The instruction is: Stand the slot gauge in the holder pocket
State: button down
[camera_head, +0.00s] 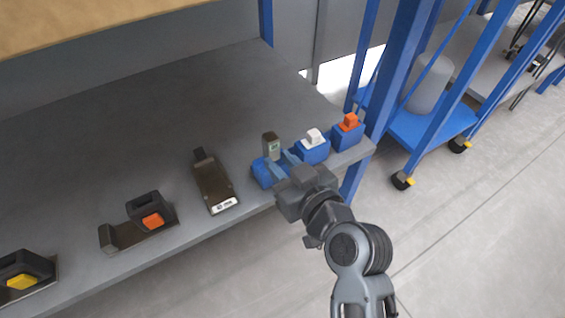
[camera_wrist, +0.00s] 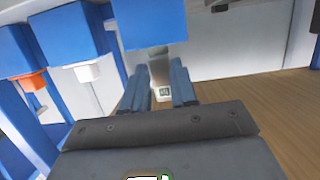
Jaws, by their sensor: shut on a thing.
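The slot gauge (camera_head: 271,146) is a small grey-olive upright piece with a pale label. My gripper (camera_head: 276,161) is shut on it, with blue fingers on either side; the gauge also shows between the fingertips in the wrist view (camera_wrist: 162,78). A blue holder block (camera_head: 264,176) is at the gauge's foot, at the left of a row of blue blocks on the grey shelf. The holder shows large at the top of the wrist view (camera_wrist: 150,22). The gauge's lower end is hidden, so I cannot tell whether it is in the pocket.
Beside the holder stand a blue block with a white piece (camera_head: 313,149) and one with an orange piece (camera_head: 347,133). To the left lie a dark tray (camera_head: 213,184) and dark stations with orange (camera_head: 152,221) and yellow (camera_head: 21,281) parts. A blue post (camera_head: 395,70) rises at right.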

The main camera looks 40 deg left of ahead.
jog(key=c, duration=0.8)
grip_release()
jog(key=shift+f, duration=0.1)
jog(key=p+v, duration=0.2)
jog(key=v, duration=0.5)
jog(key=shift+d, duration=0.4)
jog(key=shift+s, duration=0.1)
